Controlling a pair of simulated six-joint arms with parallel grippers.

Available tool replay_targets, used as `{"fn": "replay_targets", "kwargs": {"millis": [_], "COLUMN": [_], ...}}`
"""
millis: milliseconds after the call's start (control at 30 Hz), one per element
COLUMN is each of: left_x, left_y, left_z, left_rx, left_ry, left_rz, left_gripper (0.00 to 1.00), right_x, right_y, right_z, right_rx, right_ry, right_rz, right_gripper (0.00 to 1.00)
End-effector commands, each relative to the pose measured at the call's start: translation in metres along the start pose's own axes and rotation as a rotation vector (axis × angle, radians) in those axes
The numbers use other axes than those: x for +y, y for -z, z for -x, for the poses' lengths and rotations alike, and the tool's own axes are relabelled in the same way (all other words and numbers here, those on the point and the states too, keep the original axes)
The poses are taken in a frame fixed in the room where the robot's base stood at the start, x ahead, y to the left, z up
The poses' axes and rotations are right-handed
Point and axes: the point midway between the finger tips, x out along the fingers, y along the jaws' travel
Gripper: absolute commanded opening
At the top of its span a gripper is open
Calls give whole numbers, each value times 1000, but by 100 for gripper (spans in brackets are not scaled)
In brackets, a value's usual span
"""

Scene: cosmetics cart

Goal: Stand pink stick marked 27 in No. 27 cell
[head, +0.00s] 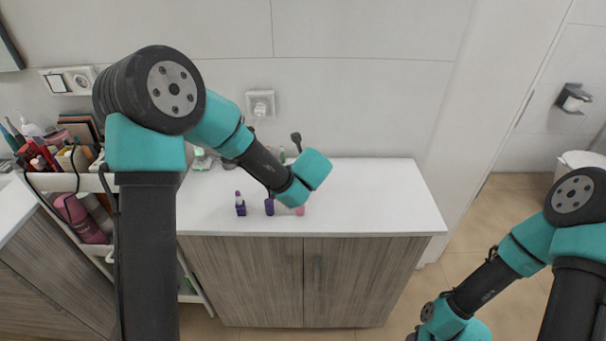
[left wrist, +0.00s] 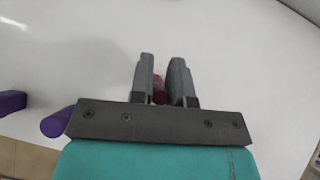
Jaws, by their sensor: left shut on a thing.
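My left gripper (left wrist: 160,75) is shut on a small pink-red stick (left wrist: 159,90) over the white counter, as the left wrist view shows. Only a narrow part of the stick shows between the fingers, and no number can be read on it. In the head view a bit of pink (head: 300,211) shows just below my left wrist, which hides the fingers. I cannot tell whether the stick touches the counter. My right arm enters at the lower right of the head view, but its fingers are out of frame. No cell marked 27 can be made out.
Two purple sticks (head: 240,204) (head: 269,206) stand on the counter (head: 385,200) left of the pink one. Small items, including a green-and-white one (head: 201,160), stand at the back. A loaded cart (head: 100,170) is at left. The counter's right half is clear.

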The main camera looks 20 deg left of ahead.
Motion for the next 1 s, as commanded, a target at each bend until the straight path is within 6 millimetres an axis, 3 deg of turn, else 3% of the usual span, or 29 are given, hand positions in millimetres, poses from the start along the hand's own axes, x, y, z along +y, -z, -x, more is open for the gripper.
{"fn": "replay_targets", "kwargs": {"millis": [33, 67, 300, 667, 867, 1000], "left_x": [0, 0, 0, 0, 0, -1], "left_y": [1, 1, 1, -2, -2, -2], "left_z": [-1, -1, -1, 2, 24, 49], "left_rx": [1, 0, 0, -1, -2, -4], "left_ry": [-1, 0, 0, 0, 2, 2], "left_rz": [0, 0, 0, 1, 0, 0], "left_gripper": [0, 19, 42, 42, 42, 42], "right_x": [0, 0, 0, 0, 0, 0], "right_y": [0, 0, 0, 0, 0, 0], "right_z": [0, 0, 0, 0, 0, 0], "right_rx": [0, 0, 0, 0, 0, 0], "right_ry": [0, 0, 0, 0, 0, 0], "right_rz": [0, 0, 0, 0, 0, 0], "right_gripper": [43, 43, 43, 43, 43, 43]}}
